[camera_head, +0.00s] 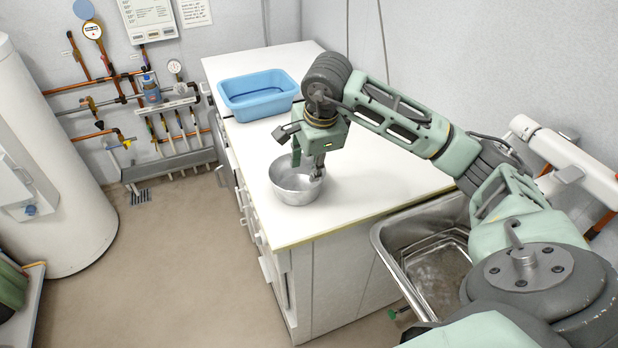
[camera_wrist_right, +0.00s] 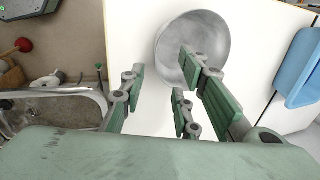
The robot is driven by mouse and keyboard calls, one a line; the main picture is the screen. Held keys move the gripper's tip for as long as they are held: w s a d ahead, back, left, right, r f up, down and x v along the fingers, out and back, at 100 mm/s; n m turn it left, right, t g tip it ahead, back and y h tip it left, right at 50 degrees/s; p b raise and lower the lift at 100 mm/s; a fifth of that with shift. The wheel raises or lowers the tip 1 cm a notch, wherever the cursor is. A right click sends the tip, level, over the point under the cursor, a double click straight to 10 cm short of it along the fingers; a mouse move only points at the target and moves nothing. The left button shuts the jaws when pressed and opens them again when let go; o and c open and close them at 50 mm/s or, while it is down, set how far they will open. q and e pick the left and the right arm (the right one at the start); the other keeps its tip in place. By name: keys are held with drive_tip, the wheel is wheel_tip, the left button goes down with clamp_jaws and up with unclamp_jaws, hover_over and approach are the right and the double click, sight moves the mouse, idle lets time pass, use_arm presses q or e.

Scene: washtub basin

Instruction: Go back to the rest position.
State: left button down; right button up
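A round metal bowl (camera_head: 289,190) stands upright on the white counter near its front left corner, and it also shows in the right wrist view (camera_wrist_right: 207,38). My right gripper (camera_head: 317,174) points down at the bowl's right side. In the right wrist view its green-padded fingers (camera_wrist_right: 160,85) are spread with a clear gap and nothing gripped between them. One fingertip overlaps the bowl's inside in that view; I cannot tell whether it touches. My left gripper is not in view.
A blue plastic tub (camera_head: 258,106) stands farther back on the white counter (camera_head: 375,185). A metal sink basin (camera_head: 432,262) lies right of the counter, below my right arm. A white tank (camera_head: 50,170) stands at the left. The floor between is clear.

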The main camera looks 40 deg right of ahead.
drive_tip(key=shift+s+r, duration=0.15)
drive_tip(key=shift+r, duration=0.35)
